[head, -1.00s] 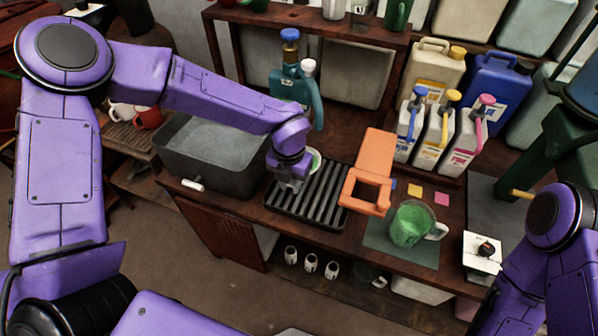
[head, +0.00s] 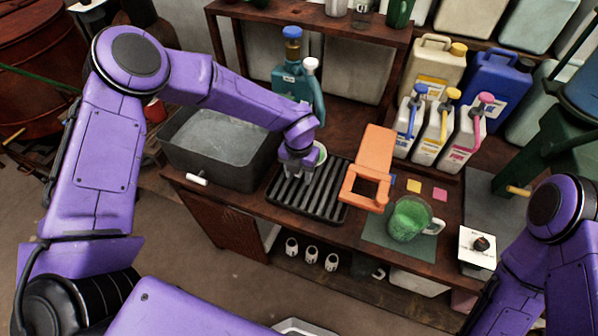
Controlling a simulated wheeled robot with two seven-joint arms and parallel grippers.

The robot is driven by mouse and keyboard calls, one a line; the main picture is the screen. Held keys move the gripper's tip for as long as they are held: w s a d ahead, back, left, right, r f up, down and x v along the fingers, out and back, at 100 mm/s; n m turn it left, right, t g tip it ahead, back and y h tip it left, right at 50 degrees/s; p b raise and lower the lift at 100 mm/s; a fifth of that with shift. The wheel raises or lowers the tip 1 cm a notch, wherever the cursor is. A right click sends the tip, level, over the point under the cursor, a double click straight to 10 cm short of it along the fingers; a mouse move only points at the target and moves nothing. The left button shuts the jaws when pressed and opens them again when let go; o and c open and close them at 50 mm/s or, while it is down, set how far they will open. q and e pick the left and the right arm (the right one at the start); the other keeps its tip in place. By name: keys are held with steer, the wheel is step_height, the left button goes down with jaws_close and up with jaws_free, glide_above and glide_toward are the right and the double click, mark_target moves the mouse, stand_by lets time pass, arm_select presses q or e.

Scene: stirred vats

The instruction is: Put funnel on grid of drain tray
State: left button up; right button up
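The drain tray (head: 277,213) is dark with a slatted grid and lies on the bench right of the sink. My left gripper (head: 298,176) points down over the tray's back left part. A small round pale rim with green inside (head: 320,154), likely the funnel, shows just right of and behind the gripper. The gripper hides most of it. I cannot tell whether the fingers are shut on it or whether it touches the grid. My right arm is at the right edge; its gripper is out of view.
A grey sink (head: 225,175) is left of the tray. An orange stand (head: 376,150) stands close at its right. A jug of green liquid (head: 408,219) is on a green mat (head: 378,236). Pump bottles (head: 437,135) and a teal bottle (head: 297,85) stand behind.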

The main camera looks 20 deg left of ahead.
arm_select(q)
steer(key=shift+r, duration=0.35)
step_height(320, 180, up, 6)
steer(key=shift+r+b, duration=0.1)
steer(key=shift+b, duration=0.6)
steer(key=shift+s+r, duration=0.1)
steer(key=shift+r, duration=0.4)
steer(key=shift+f, duration=0.1)
